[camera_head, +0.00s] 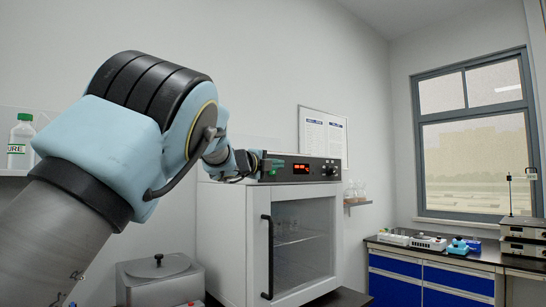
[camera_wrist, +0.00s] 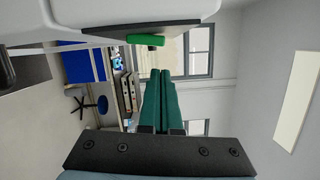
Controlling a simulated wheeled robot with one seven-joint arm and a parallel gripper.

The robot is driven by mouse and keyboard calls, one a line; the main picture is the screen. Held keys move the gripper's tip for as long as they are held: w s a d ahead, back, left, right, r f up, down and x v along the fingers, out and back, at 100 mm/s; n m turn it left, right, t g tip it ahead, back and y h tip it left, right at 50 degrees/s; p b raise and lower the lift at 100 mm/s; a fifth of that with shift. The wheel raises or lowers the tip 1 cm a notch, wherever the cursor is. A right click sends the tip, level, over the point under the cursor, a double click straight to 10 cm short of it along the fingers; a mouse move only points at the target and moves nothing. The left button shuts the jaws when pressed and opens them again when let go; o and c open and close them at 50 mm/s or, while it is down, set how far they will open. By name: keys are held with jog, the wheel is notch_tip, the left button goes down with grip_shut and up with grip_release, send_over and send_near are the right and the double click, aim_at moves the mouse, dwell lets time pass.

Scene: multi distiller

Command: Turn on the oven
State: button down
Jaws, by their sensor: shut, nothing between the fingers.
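The oven (camera_head: 228,220) is a white cabinet with a glass door (camera_head: 302,236) and a black handle. Its black top panel (camera_head: 324,163) carries a lit red display (camera_head: 302,168) and knobs at the right. In the wrist view a green button (camera_wrist: 146,40) stands out from the oven's dark panel (camera_wrist: 185,33). My gripper (camera_head: 274,163) is at the panel's left end in the head view and hides part of it. In the wrist view its green fingers (camera_wrist: 160,73) are together and empty, a little below the button in the picture. I cannot tell whether they touch it.
A grey lidded box (camera_head: 160,280) stands left of the oven. A small shelf with glassware (camera_head: 357,192) is on the wall to its right. A blue-fronted bench (camera_head: 430,277) with instruments stands under the window. A stool (camera_wrist: 102,103) shows in the wrist view.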

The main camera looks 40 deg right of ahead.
jog(key=shift+w+d+r+p, duration=0.15)
jog(key=shift+w+p, duration=0.2)
jog(key=shift+w, duration=0.6)
jog(key=shift+w+r+n+p, duration=0.2)
jog(key=shift+w+n+p, duration=0.35)
jog(key=shift+p, duration=0.7)
